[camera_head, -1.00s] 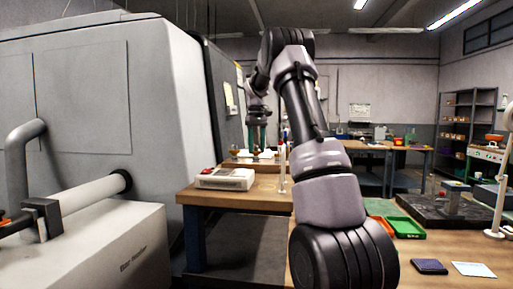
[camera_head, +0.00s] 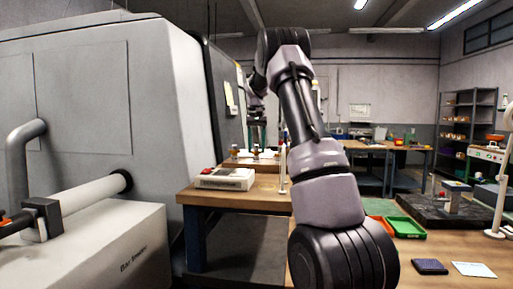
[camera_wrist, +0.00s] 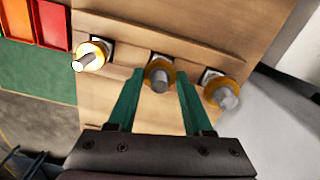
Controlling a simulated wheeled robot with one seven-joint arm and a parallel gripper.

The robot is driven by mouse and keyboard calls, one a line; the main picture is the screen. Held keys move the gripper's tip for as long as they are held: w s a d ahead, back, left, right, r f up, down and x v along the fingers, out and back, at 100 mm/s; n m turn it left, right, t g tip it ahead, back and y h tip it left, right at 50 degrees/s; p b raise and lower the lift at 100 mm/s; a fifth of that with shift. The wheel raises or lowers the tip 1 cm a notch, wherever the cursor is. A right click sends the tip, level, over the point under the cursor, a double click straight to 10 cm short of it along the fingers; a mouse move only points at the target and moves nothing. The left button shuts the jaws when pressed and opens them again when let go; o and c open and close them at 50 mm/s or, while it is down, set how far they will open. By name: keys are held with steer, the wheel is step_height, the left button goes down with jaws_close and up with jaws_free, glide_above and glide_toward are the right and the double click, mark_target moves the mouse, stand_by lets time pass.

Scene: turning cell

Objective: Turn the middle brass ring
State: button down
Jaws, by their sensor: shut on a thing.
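Three brass rings sit in a row on a wooden board, each around a grey metal pin. In the wrist view the middle brass ring (camera_wrist: 161,66) is between the green fingers of my gripper (camera_wrist: 160,76), which is shut on it. The left brass ring (camera_wrist: 90,54) and the right brass ring (camera_wrist: 222,91) stand free on either side, outside the fingers. In the head view my gripper (camera_head: 257,137) is small and far off, pointing down over the bench; the middle ring is hard to make out there.
The wooden bench (camera_head: 190,197) carries a white box with a red part (camera_head: 226,179) in front of the rings. A large grey machine (camera_head: 90,90) stands close on the left. Red and orange bins (camera_wrist: 50,24) lie beside the board in the wrist view.

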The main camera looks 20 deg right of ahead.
steer(key=shift+c, duration=1.5)
jaws_free()
steer(key=shift+r, duration=0.1)
step_height(320, 180, up, 11)
